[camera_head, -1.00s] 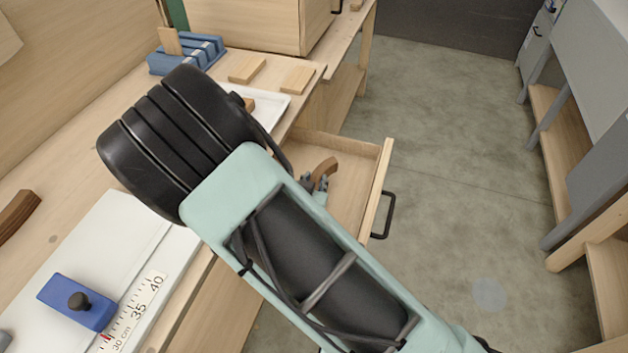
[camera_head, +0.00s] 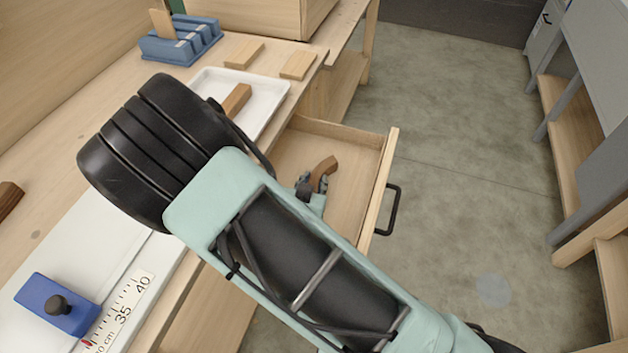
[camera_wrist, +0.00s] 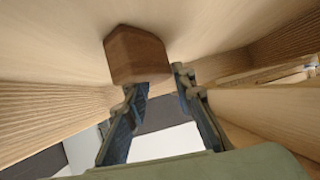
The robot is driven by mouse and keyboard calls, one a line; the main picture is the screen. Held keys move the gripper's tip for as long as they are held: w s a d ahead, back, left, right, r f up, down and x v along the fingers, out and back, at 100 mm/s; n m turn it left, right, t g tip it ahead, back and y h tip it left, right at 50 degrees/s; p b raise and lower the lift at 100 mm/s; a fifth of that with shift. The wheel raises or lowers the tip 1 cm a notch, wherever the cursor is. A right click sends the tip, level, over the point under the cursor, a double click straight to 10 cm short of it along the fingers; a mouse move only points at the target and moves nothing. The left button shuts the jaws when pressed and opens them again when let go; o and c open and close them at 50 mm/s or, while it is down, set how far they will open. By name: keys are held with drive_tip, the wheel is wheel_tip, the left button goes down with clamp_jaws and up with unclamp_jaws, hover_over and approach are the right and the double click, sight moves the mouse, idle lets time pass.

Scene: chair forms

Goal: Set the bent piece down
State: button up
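The bent piece (camera_head: 325,172) is a brown, curved wooden block low inside the open drawer (camera_head: 345,207). Its blocky brown end fills the upper middle of the wrist view (camera_wrist: 138,54). My gripper (camera_wrist: 160,80) is down in the drawer beside the piece, its two fingers apart with a gap between the tips. The left fingertip overlaps the near edge of the piece; the right tip is just to its right. Whether either finger touches it is unclear. In the head view, my arm hides most of my gripper (camera_head: 312,188).
Drawer walls stand close on both sides of my gripper. The drawer's front has a black handle (camera_head: 388,210). On the bench are a white tray (camera_head: 271,88) with a wooden block, a blue rack (camera_head: 180,42) and a blue slider on a ruler (camera_head: 57,305).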

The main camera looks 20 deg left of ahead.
drive_tip(key=o, duration=0.3)
drive_tip(key=shift+r, duration=0.1)
drive_tip(key=shift+s+r+p, duration=0.1)
drive_tip(key=shift+r+p, duration=0.15)
drive_tip(key=shift+p, duration=0.05)
drive_tip(key=p+v, duration=0.2)
drive_tip(key=v, duration=0.4)
drive_tip(key=shift+s+r+p, duration=0.15)
drive_tip(key=shift+s+p, duration=0.15)
drive_tip(key=shift+p, duration=0.1)
drive_tip(key=shift+s, duration=0.25)
drive_tip(key=shift+w, duration=0.1)
